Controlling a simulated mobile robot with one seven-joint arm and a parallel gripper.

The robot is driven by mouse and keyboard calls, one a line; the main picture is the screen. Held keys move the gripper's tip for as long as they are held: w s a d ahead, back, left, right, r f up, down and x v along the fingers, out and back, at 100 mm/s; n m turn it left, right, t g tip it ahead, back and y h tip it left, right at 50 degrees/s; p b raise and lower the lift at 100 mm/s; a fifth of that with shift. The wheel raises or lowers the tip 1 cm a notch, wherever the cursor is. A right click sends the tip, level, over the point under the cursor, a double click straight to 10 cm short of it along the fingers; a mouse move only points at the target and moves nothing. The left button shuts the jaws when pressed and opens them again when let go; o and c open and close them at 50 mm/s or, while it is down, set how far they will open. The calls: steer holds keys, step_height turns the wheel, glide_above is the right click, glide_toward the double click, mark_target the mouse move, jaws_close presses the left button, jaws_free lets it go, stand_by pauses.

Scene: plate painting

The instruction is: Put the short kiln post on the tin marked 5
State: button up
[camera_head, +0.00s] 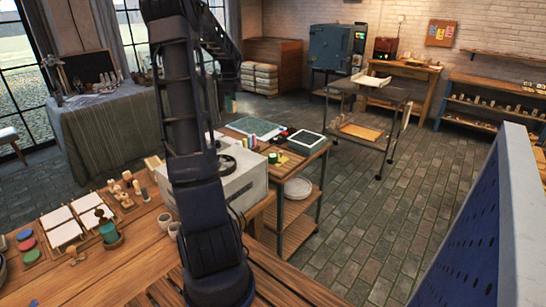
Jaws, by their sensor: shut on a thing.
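My dark arm rises from the front wooden table through the middle of the view. Its far links bend to the right at the top, and my gripper does not show; it seems hidden behind the arm. I cannot make out the short kiln post for certain. Several small pale and wooden upright pieces (125,188) stand on a board on the front table, too small to name. I cannot read a 5 on any tin. Round red, green and blue-grey pots (27,245) sit at the table's left.
White square tiles (75,222) and a green-based stamp-like piece (108,232) lie on the front table (115,275). A white boxy machine (238,180) stands behind my arm, beside a wooden cart (313,152). A blue perforated panel (490,230) fills the right. Brick floor (385,210) is clear between.

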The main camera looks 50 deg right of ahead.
steer(key=s+d+m, duration=0.5)
steer(key=s+d, duration=0.7)
steer(key=d, duration=0.3)
glide_above(273, 155)
step_height(273, 155, down, 5)
step_height(273, 155, down, 21)
steer(key=shift+r, duration=0.2)
steer(key=o, duration=1)
steer(key=shift+f, duration=0.1)
step_height(273, 155, up, 12)
steer(key=shift+r, duration=0.2)
